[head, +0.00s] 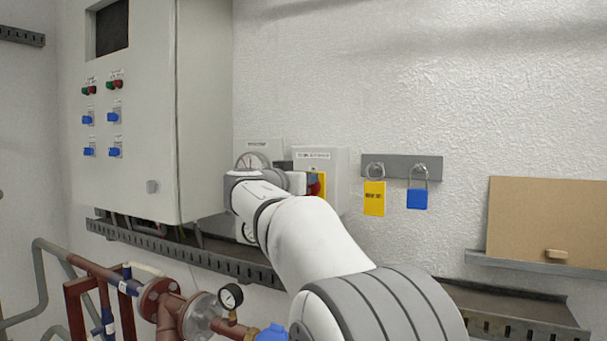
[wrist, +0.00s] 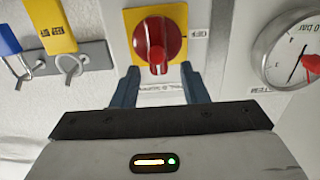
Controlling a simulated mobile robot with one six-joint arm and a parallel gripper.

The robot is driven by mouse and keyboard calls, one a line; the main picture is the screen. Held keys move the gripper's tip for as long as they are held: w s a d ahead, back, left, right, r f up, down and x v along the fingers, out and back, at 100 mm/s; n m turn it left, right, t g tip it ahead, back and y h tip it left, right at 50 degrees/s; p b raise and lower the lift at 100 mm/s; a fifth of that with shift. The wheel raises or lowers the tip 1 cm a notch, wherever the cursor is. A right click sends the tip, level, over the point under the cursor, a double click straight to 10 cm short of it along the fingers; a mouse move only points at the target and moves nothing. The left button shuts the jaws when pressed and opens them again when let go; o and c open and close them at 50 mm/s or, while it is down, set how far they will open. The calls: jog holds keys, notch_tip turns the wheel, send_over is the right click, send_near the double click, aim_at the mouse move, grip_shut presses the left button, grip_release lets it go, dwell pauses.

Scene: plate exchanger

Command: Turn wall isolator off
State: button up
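The wall isolator is a light grey box (head: 335,178) with a yellow plate and a red rotary knob. In the head view my gripper (head: 308,183) is at the box's front and hides most of the plate and knob. In the wrist view, which looks upside down, the red knob (wrist: 158,38) sits on the yellow plate (wrist: 131,18), its handle ridge pointing along the picture's vertical. My gripper (wrist: 161,75) is open, its two dark fingers apart near the handle's lower end with nothing held. Whether they touch the knob cannot be told.
A large control cabinet (head: 150,120) stands left; a cable tray (head: 190,257) runs below.

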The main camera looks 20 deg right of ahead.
jog(key=shift+w+d, duration=0.15)
jog(key=shift+c, duration=0.2)
grip_shut()
jog(key=shift+d, duration=0.2)
jog(key=shift+a+f, duration=0.1)
jog(key=shift+a, duration=0.05)
jog(key=shift+w+a+f+n+b, duration=0.3)
jog(key=shift+f+n+b, duration=0.3)
jog(key=shift+n, duration=2.4)
jog(key=shift+w+a+f+n+b, duration=0.35)
jog(key=shift+n+b, duration=0.4)
jog(key=shift+n, duration=2.25)
jog(key=shift+w+a+f+n+b, duration=0.15)
jog(key=shift+w+f+n+b, duration=0.45)
jog(key=shift+n, duration=2.4)
jog(key=shift+s, duration=0.15)
